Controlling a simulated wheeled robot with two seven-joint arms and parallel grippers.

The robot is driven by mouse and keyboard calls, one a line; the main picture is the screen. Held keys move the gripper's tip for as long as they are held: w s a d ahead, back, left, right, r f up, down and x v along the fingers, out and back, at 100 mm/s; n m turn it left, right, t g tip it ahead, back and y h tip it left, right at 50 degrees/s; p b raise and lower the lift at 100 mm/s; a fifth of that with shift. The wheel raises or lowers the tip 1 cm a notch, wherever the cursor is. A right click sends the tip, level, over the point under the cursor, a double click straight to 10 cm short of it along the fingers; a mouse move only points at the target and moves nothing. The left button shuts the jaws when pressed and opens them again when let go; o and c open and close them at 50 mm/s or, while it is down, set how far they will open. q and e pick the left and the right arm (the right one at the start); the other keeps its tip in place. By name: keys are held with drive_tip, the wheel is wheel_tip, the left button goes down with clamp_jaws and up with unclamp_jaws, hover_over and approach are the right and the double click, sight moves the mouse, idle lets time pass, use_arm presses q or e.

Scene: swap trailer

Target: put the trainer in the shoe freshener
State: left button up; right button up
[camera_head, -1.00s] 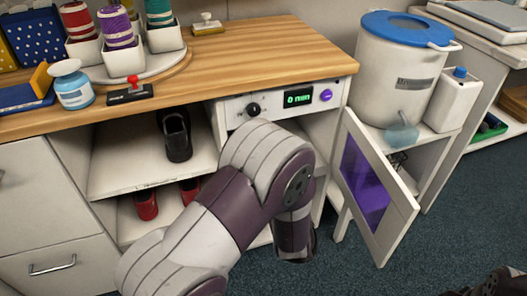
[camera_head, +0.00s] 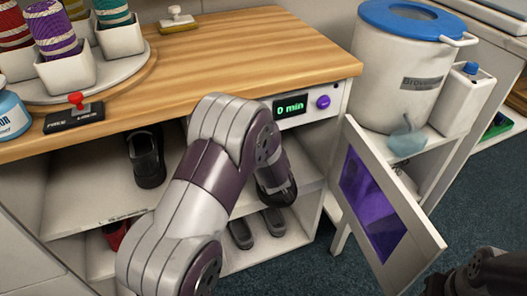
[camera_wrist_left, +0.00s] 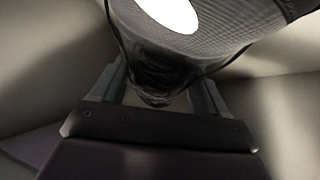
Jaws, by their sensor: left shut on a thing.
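The trainer (camera_wrist_left: 218,22), dark mesh with a white patch, is held between the fingers of my left gripper (camera_wrist_left: 160,92). In the head view the trainer (camera_head: 277,190) shows as a dark shape behind my left forearm, in the opening of the shoe freshener below its display. The left fingers are hidden there.
A black shoe (camera_head: 147,158) stands on the shelf left of my arm. A red shoe (camera_head: 116,233) and a pair of dark shoes (camera_head: 256,229) are lower down. The wooden counter (camera_head: 240,50) overhangs the opening. A white bucket (camera_head: 405,70) stands behind the door.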

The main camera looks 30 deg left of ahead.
use_arm(q)
drive_tip(key=w+a, duration=0.1)
drive_tip(key=w+a+b, duration=0.1)
drive_tip(key=w, duration=0.1)
drive_tip(key=w+a, duration=0.1)
drive_tip(key=w, duration=0.1)
drive_tip(key=shift+w+a+f+b, duration=0.2)
drive_tip(key=shift+w+f+b, duration=0.1)
drive_tip(key=shift+f+b, duration=0.5)
drive_tip(key=shift+r, duration=0.15)
drive_tip(key=o, duration=1.4)
drive_tip(key=shift+s, duration=0.1)
